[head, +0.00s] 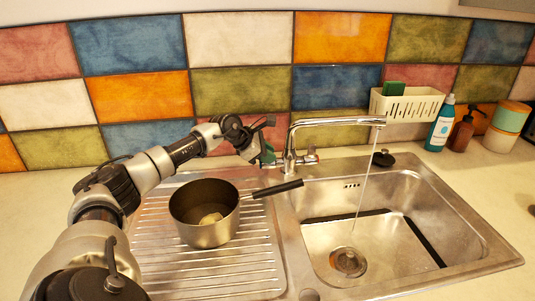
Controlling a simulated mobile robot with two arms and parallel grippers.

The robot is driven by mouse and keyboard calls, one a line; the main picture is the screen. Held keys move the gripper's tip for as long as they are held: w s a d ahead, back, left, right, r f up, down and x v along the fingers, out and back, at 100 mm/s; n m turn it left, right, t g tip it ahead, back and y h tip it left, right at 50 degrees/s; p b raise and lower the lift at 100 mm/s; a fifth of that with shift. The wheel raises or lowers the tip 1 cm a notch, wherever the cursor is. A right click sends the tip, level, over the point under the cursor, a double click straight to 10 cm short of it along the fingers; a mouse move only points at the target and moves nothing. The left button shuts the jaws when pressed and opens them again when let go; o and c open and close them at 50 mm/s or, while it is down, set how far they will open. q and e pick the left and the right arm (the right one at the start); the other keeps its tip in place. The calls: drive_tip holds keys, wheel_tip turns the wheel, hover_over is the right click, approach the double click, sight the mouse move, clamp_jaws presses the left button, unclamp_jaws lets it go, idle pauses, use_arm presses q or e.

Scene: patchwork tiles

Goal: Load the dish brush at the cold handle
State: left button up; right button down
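My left gripper (262,156) is at the left side of the chrome faucet (291,150), close to the wall. A small teal-green piece (267,152) shows at its fingertips; I cannot tell whether it is part of the gripper or a held thing. The faucet's left handle is hidden or blurred there, and contact is unclear. The right handle (312,156) shows a red mark. Water (364,185) runs from the spout into the basin. I cannot make out a dish brush. My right gripper is not in view.
A steel saucepan (210,235) with a pale lump inside stands on the ribbed drainboard (262,255), its black handle pointing at the faucet. Right are the sink basin (440,200), a black stopper (383,158), a cream caddy (408,104) with a green sponge, bottles (440,128) and stacked canisters (503,130).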

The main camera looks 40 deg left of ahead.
use_arm(q)
clamp_jaws()
drive_tip(key=shift+w+a+r+h+p, duration=0.2)
drive_tip(key=shift+h+p, duration=0.2)
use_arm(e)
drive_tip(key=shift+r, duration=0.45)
use_arm(q)
drive_tip(key=shift+w+a+f+n+g+h, duration=0.1)
drive_tip(key=shift+a+n+g+h, duration=0.05)
drive_tip(key=shift+n+g+h, duration=0.25)
drive_tip(key=shift+w+a+f+n+g+h, duration=0.15)
drive_tip(key=shift+n+g+h, duration=0.15)
drive_tip(key=shift+g, duration=0.2)
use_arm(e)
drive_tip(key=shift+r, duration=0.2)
use_arm(q)
drive_tip(key=shift+r, duration=0.1)
drive_tip(key=shift+o, duration=1.4)
unclamp_jaws()
drive_tip(key=shift+a, duration=0.1)
